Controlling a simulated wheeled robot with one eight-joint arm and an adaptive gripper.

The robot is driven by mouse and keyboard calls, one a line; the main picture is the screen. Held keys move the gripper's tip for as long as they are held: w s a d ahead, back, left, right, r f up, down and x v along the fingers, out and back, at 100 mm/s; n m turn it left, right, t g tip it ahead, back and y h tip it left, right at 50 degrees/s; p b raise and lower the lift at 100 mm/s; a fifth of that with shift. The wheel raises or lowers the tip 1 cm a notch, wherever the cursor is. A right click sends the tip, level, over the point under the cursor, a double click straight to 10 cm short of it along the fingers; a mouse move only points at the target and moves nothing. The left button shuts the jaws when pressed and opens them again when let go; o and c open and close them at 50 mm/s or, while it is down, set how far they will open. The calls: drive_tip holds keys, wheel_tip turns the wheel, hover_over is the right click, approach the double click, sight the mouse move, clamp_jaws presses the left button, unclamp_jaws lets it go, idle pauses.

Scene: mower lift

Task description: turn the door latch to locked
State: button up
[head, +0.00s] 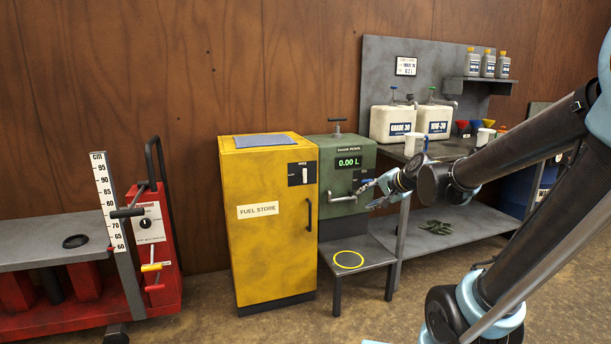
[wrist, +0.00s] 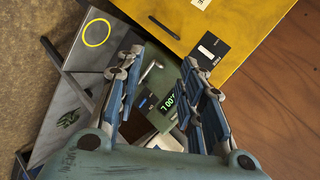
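The yellow fuel store cabinet (head: 262,240) stands shut against the wooden wall. Its door latch (head: 304,175) is a small white lever on a black plate at the upper right of the door, and looks upright. The lettering on the plate is too small to read. In the wrist view the latch (wrist: 208,43) lies above and right of my fingertips, untouched. My gripper (head: 367,195) is open and empty, right of the cabinet and in front of the green petrol dispenser (head: 345,160). The wrist view shows the two fingers (wrist: 162,62) spread apart.
A black door handle (head: 309,214) is below the latch. A low grey stand (head: 372,253) with a yellow ring is below my gripper. The dispenser's spout (head: 343,199) is close to my fingers. A workbench with oil jugs (head: 392,123) stands right; a red mower lift (head: 165,275) stands left.

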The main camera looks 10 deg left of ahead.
sight(305, 172)
drive_tip(key=w+a+r+m+t+y, duration=0.2)
drive_tip(key=w+a+r+m+t, duration=0.1)
drive_tip(key=w+a+m, duration=0.4)
drive_tip(key=w+a+r+m+t+y, duration=0.1)
drive_tip(key=w+a+r+m+t, duration=0.2)
drive_tip(key=w+a, duration=0.5)
drive_tip(key=w+a+f+m+t+h, duration=0.4)
drive_tip(key=a+f+m, duration=0.65)
drive_tip(key=m, duration=0.55)
drive_tip(key=shift+g, duration=0.7)
drive_tip(key=x, duration=1.7)
drive_tip(key=shift+w+d+f, duration=0.15)
drive_tip(key=shift+w+d, duration=0.15)
drive_tip(key=shift+w, duration=0.05)
drive_tip(key=shift+d, duration=0.1)
clamp_jaws()
